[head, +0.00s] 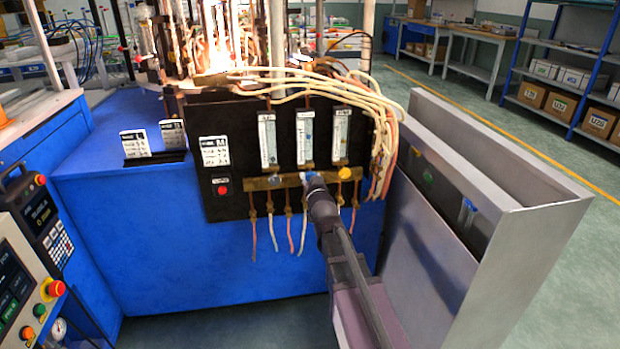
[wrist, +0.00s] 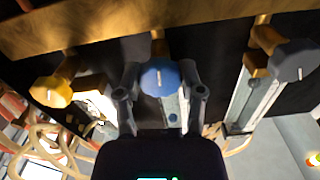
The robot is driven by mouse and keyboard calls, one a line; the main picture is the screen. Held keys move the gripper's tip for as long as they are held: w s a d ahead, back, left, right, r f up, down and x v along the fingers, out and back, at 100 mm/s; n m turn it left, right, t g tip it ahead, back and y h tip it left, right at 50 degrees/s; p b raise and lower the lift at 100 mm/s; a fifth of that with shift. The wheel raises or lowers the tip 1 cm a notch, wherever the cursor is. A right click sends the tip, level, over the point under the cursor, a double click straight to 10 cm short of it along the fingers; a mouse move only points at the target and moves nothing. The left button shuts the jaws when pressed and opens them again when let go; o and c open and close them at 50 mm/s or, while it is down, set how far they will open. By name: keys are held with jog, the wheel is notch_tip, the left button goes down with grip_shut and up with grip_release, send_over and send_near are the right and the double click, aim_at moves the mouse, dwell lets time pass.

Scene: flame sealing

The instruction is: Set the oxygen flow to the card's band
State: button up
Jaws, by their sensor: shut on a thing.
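A black panel (head: 236,188) on the blue bench carries three flow tubes: left (head: 267,142), middle (head: 305,138) and right (head: 341,134). Their float heights are too small to read. A card marked M (head: 214,150) is on the panel's left; its small print is unreadable. Below the tubes, a brass bar holds a grey knob (head: 275,180), a blue knob (wrist: 160,78) and a yellow knob (head: 344,173). My gripper (head: 314,182) is at the middle knob; in the wrist view its fingers (wrist: 160,95) are shut on the blue knob from both sides.
A red button (head: 222,190) sits low on the panel. Two more cards (head: 137,143) stand in a slot on the bench. Pale hoses (head: 380,125) bunch at the panel's right. A metal-walled bin (head: 450,240) stands close right of my arm. A flame burns behind the panel.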

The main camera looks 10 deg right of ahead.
jog(key=o, duration=1.2)
jog(key=shift+c, duration=0.2)
jog(key=shift+s, duration=0.1)
jog(key=s, duration=0.7)
jog(key=shift+s, duration=0.15)
jog(key=shift+f, duration=0.1)
